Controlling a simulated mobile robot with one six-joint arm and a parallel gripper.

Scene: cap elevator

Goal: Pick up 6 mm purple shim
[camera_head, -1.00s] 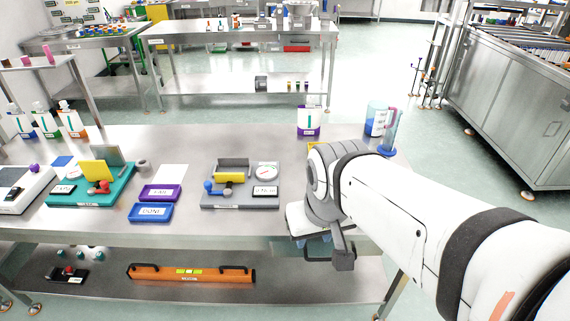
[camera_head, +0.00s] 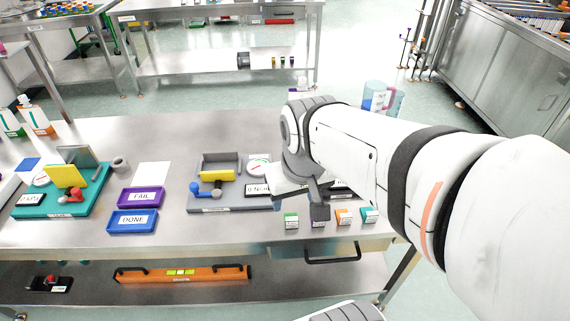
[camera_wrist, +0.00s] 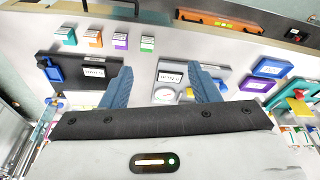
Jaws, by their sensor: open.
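The purple shim (camera_wrist: 120,41) is a small labelled block in a row near the bench's front edge, between an orange block (camera_wrist: 95,38) and a green block (camera_wrist: 147,43) in the wrist view. In the head view, the purple shim (camera_head: 318,223) is partly hidden behind the dark end of my arm. My gripper (camera_wrist: 160,70) is open in the wrist view, with its two blue fingers apart and nothing between them. The shim lies beyond the fingertips, up and to the left in that view. The 6 mm marking is too small to read.
A teal block (camera_head: 369,215) ends the row at right. A grey gauge fixture (camera_head: 222,182) stands left of my arm, with purple FAIL (camera_head: 141,197) and blue DONE (camera_head: 132,221) trays farther left. A drawer handle (camera_head: 332,260) is below the front edge.

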